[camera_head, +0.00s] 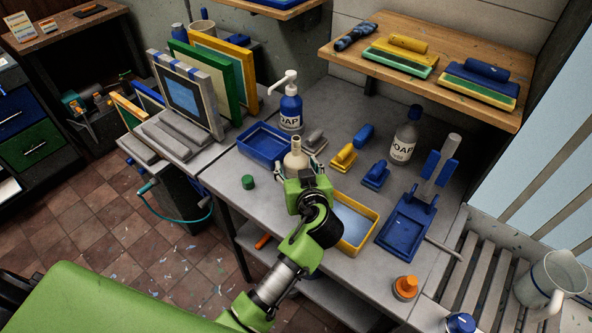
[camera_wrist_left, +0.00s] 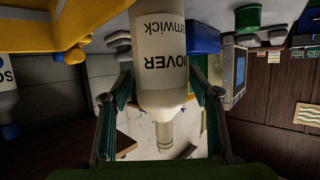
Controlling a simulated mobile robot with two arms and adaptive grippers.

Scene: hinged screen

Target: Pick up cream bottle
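The cream bottle (camera_head: 297,159) stands upright on the grey table, beside the blue tray, with its neck pointing up. My left gripper (camera_head: 298,173) is at the bottle, with one finger on each side of it; its palm hides the lower part in the head view. In the left wrist view, which is upside down, the bottle (camera_wrist_left: 163,60) with its printed label sits between the two spread fingers (camera_wrist_left: 160,100). Narrow gaps show beside the bottle, so the fingers look open around it. My right gripper is not in view.
A blue tray (camera_head: 259,146) and a blue soap pump bottle (camera_head: 290,108) stand close behind. A yellow-rimmed tray (camera_head: 372,224) is close to the right of my gripper. A green cap (camera_head: 248,182) lies at left. A clear soap bottle (camera_head: 404,139) stands farther right.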

